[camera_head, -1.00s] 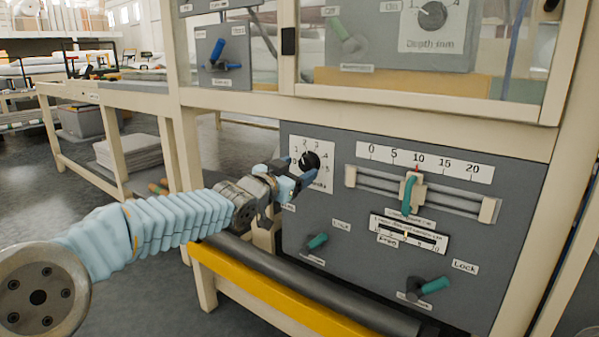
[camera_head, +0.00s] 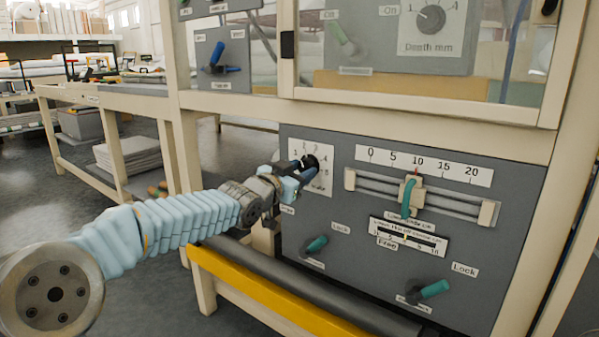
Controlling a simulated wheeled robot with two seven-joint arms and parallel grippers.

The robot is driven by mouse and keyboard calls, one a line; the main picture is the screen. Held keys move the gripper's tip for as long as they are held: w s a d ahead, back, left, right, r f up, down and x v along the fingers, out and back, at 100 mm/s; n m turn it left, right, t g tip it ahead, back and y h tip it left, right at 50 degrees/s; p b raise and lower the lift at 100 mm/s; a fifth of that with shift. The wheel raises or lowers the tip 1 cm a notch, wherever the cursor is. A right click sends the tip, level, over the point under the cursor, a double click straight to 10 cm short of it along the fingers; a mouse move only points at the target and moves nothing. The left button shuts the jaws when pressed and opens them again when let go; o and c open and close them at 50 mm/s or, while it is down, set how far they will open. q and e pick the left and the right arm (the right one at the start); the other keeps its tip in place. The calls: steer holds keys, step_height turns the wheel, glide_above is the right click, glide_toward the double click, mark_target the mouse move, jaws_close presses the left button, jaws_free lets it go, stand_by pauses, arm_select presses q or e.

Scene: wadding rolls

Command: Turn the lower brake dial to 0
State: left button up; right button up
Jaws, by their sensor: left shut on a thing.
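The lower brake dial is a black knob (camera_head: 311,161) on a white scale plate (camera_head: 322,183) at the upper left of the grey lower panel. The numbers 1 to 4 show on the plate. The 0 mark and the knob's pointer cannot be made out behind my fingers. My left gripper (camera_head: 305,172) reaches in from the left and is shut on the knob, its dark fingers at the knob's sides. My right gripper is not in view.
Right of the dial is a slider with a green handle (camera_head: 407,197) on a 0 to 20 scale. Below are two green lock levers (camera_head: 317,244) (camera_head: 434,289). A dark roller (camera_head: 310,287) and yellow beam (camera_head: 270,297) run along the panel's front.

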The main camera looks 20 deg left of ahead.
arm_select(q)
steer(key=n+p, duration=0.2)
steer(key=n, duration=0.1)
steer(key=shift+r+p, duration=0.15)
steer(key=shift+p, duration=0.2)
steer(key=n+p, duration=0.3)
steer(key=n, duration=0.2)
steer(key=shift+n, duration=0.4)
steer(key=n+p, duration=0.1)
steer(key=n, duration=0.2)
steer(key=shift+g+p, duration=0.3)
steer(key=shift+g, duration=0.1)
steer(key=shift+n+p, duration=0.4)
steer(key=shift+n, duration=1.4)
steer(key=o, duration=1.1)
steer(key=shift+c, duration=0.2)
